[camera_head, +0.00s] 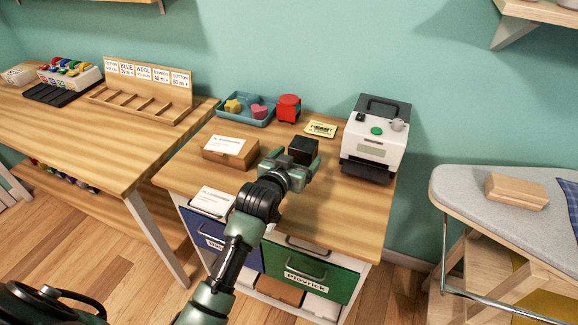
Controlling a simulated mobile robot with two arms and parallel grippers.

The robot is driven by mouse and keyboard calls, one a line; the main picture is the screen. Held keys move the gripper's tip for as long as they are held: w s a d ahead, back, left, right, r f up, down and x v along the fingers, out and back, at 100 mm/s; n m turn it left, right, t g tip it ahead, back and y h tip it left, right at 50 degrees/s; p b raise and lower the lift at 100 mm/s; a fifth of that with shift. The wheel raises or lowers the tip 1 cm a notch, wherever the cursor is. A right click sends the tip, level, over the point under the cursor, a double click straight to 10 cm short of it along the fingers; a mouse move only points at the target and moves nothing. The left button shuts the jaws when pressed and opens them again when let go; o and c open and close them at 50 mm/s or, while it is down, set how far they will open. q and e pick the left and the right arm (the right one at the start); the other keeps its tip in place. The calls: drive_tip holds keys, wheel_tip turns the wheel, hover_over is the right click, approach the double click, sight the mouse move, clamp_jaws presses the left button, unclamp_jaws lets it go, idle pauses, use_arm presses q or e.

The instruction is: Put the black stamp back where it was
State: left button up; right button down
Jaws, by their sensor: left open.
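The black stamp (303,147), a small dark block, stands on the wooden cabinet top (345,215). My left gripper (291,160) is open with its fingers spread at the near side of the stamp, one to each side. The gripper hides the stamp's lower part, and I cannot tell whether the fingers touch it. My right gripper is out of view.
A blue tray (233,119) holds yellow and pink pieces; a red object (288,107) and a yellow card (320,129) are beside it. A white-and-black machine (375,150) stands right. A cardboard box (230,152) is left of the gripper. The front right top is clear.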

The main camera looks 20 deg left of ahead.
use_arm(q)
drive_tip(key=v, duration=0.7)
drive_tip(key=shift+s+r, duration=0.15)
drive_tip(key=shift+s, duration=0.15)
